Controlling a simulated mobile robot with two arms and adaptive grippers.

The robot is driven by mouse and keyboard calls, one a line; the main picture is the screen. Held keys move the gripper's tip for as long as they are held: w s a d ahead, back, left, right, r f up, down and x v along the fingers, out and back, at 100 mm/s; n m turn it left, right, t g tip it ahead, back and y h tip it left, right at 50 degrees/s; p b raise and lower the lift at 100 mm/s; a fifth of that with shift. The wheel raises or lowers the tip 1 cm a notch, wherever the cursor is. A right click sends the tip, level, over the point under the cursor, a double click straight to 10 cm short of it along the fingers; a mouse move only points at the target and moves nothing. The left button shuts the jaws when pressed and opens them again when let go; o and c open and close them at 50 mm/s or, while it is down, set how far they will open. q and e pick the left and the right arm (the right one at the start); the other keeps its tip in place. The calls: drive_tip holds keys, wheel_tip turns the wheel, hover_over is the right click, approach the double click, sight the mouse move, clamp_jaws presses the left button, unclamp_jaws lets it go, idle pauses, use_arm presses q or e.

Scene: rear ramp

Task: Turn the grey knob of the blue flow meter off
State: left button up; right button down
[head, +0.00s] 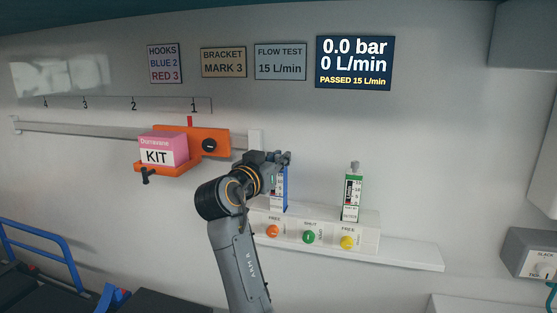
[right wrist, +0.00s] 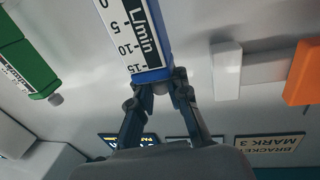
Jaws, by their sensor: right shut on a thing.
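The blue flow meter (head: 280,190) stands upright on the white wall unit, partly behind my right arm. In the right wrist view its blue body and L/min scale (right wrist: 138,35) show upside down. My right gripper (head: 280,158) is at its top end. In the right wrist view the two fingers (right wrist: 158,88) are closed around the grey knob, which is mostly hidden between them. The display (head: 354,63) reads 0.0 bar, 0 L/min and PASSED 15 L/min. My left gripper is not in view.
A green flow meter (head: 353,197) with a grey knob stands to the right. Orange, green and yellow buttons (head: 308,237) sit below on the white unit. An orange bracket (head: 208,146) with a pink kit box (head: 163,149) is on the rail at left.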

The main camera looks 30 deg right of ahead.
drive_tip(key=n+t+y+p, duration=0.1)
drive_tip(key=n+t+y, duration=0.1)
drive_tip(key=t, duration=0.1)
drive_tip(key=shift+r, duration=0.1)
drive_tip(key=n+t+y+p, duration=0.3)
drive_tip(key=shift+y, duration=0.4)
drive_tip(key=shift+n+t+y+p, duration=0.4)
drive_tip(key=shift+n+y+p, duration=0.1)
drive_tip(key=shift+n, duration=0.1)
drive_tip(key=shift+f, duration=0.2)
drive_tip(key=c, duration=1.3)
unclamp_jaws()
